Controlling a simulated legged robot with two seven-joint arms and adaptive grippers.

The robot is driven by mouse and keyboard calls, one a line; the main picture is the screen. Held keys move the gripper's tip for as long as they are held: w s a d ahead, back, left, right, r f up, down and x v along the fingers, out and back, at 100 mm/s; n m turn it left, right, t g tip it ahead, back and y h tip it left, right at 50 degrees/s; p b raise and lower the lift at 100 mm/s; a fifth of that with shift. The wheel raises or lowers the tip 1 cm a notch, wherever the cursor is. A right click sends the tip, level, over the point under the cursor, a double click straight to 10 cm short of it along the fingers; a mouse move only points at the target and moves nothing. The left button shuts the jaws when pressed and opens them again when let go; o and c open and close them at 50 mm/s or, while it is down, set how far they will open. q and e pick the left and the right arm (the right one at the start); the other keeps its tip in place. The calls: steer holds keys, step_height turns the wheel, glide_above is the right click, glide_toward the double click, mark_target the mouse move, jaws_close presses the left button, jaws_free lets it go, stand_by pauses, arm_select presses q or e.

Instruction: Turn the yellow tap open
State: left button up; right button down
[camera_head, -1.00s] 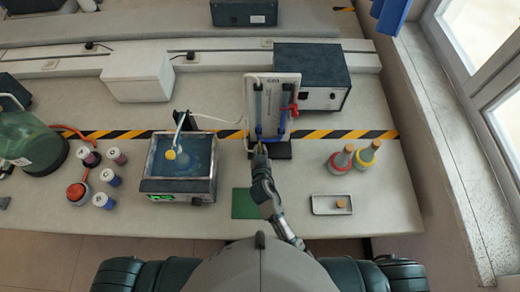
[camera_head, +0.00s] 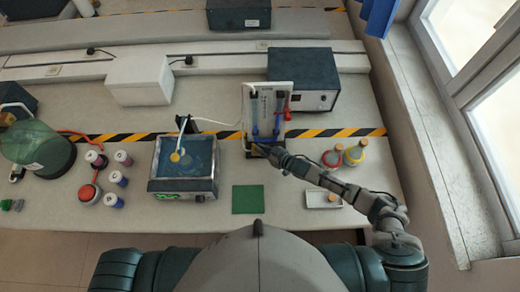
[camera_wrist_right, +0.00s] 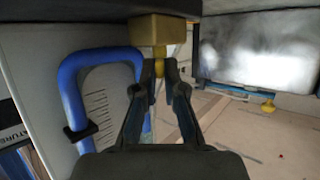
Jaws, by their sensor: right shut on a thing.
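The yellow tap (camera_wrist_right: 158,66) shows in the right wrist view as a small yellow stem and handle below a yellow block (camera_wrist_right: 158,30). My right gripper (camera_wrist_right: 159,72) has its two fingertips closed around the handle. In the head view my right gripper (camera_head: 259,150) is at the foot of the white upright panel (camera_head: 284,96), its arm coming in from the right. The tap is mostly hidden there by the gripper. I cannot tell how far the tap is turned. My left gripper is not in view.
The panel carries a blue pipe (camera_wrist_right: 72,85) beside the tap. A water bath (camera_head: 184,165) stands to the left, a green mat (camera_head: 247,199) in front. Flasks with red (camera_head: 333,158) and yellow (camera_head: 356,153) collars and a small tray (camera_head: 322,200) lie near my right arm.

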steer(key=n+g+b, duration=0.1)
steer(key=n+g+y+b, duration=0.1)
steer(key=w+n+b, duration=0.1)
steer(key=shift+d+f+g+y, duration=0.15)
steer(key=shift+d+g+y, duration=0.15)
steer(key=shift+g+y, duration=0.1)
steer(key=shift+n+g+y+b, duration=0.4)
steer(key=shift+n+g+b, duration=0.4)
steer(key=shift+n+g, duration=0.2)
steer(key=shift+g, duration=0.3)
steer(key=c, duration=1.3)
jaws_free()
steer(key=shift+o, duration=0.2)
steer(key=shift+w+a, duration=0.1)
